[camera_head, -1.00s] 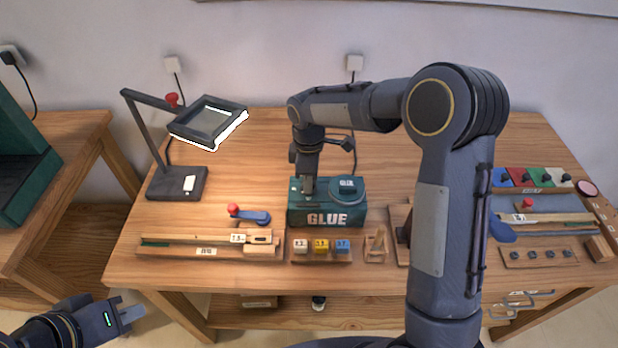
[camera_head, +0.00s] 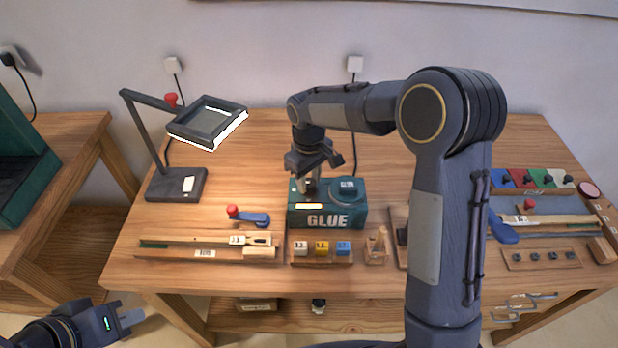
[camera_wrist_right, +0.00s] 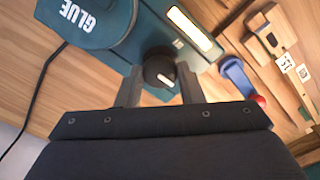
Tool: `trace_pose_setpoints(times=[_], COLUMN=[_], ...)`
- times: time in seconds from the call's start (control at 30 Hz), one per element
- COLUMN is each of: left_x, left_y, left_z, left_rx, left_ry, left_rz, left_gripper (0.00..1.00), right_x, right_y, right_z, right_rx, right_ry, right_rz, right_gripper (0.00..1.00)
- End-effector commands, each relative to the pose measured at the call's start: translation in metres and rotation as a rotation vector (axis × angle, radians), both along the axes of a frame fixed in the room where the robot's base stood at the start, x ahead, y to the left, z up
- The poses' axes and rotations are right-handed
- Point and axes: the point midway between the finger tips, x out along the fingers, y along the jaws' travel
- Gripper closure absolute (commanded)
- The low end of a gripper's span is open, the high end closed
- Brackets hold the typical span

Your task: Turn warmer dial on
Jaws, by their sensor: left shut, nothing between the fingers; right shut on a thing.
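The glue warmer is a teal box marked GLUE (camera_head: 350,213) with a round lid (camera_head: 347,187) on top, standing mid-table. Its small black dial (camera_wrist_right: 158,66) with a pale pointer mark shows in the right wrist view. A bright strip light (camera_head: 309,206) glows on the box; it also shows in the right wrist view (camera_wrist_right: 195,32). My right gripper (camera_wrist_right: 160,80) is shut on the dial, one finger on either side; in the head view my right gripper (camera_head: 310,186) is over the box's left part. My left gripper (camera_head: 133,315) is shut and empty, low at the left, off the table.
A lamp with a square lit head (camera_head: 207,122) stands at the left. A blue lever with a red knob (camera_head: 250,216), a wooden rail (camera_head: 200,254) and a block rack (camera_head: 321,260) lie in front. A black cord runs behind the box. My right arm hides some tabletop.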

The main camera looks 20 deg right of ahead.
Motion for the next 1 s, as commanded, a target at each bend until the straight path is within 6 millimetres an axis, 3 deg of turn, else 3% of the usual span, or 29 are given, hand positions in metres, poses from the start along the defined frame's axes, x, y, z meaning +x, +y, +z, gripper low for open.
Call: trace_pose_setpoints(times=[0.5, 0.53, 0.7, 1.0], left_x=[0.0, 0.0, 0.0, 0.0], left_y=[0.0, 0.0, 0.0, 0.0], left_z=[-0.0001, -0.0001, -0.0001, -0.0004], left_rx=[0.0, 0.0, 0.0, 0.0], left_ry=[0.0, 0.0, 0.0, 0.0], left_rz=[0.0, 0.0, 0.0, 0.0], left_gripper=[1.0, 1.0, 1.0, 1.0], right_x=[0.0009, 0.0009, 0.0006, 0.0005], right_y=[0.0003, 0.0003, 0.0002, 0.0002], right_z=[0.001, 0.001, 0.0007, 0.0025], right_rx=[0.001, 0.001, 0.0, 0.0], right_ry=[-0.004, -0.004, -0.002, -0.002], right_rz=[-0.02, -0.02, -0.019, -0.019], right_gripper=[0.89, 0.65, 0.44, 0.44])
